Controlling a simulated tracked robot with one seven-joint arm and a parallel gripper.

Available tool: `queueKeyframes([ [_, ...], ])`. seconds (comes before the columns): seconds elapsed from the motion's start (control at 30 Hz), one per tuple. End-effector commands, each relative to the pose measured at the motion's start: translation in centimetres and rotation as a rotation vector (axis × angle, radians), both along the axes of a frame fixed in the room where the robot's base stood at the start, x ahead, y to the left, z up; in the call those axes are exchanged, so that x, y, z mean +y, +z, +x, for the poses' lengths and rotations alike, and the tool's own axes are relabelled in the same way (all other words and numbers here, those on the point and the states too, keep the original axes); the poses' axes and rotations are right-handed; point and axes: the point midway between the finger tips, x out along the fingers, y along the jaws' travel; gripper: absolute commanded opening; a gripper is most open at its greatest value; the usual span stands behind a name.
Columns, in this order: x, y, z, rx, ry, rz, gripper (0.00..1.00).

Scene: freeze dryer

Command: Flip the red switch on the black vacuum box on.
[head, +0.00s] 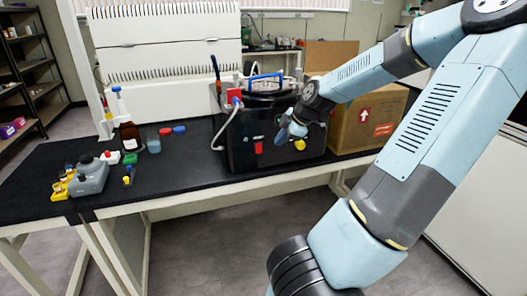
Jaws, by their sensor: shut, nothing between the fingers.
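The black vacuum box (240,157) stands on the dark bench top, left of a cardboard box. Its red switch (259,147) is on the front face, left of centre. Whether the switch is on or off is too small to tell. A yellow knob (300,145) sits to the right of the switch on the same face. My gripper (282,136) is shut and empty, in front of the box's front face. It appears a little to the right of and above the switch, apart from it in the picture.
A cardboard box (352,130) stands right of the vacuum box. A white hose (217,135) hangs at its left. Bottles (128,135) and a grey device (90,178) stand on the left of the bench (165,185). The bench front edge is clear.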

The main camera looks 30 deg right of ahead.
Motion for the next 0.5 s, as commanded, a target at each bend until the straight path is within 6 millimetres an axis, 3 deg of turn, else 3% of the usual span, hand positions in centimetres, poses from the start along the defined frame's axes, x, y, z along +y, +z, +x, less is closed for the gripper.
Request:
queueKeyframes([
  [0.5, 0.26, -0.75, 0.48, 0.002, 0.001, 0.000, 0.00],
])
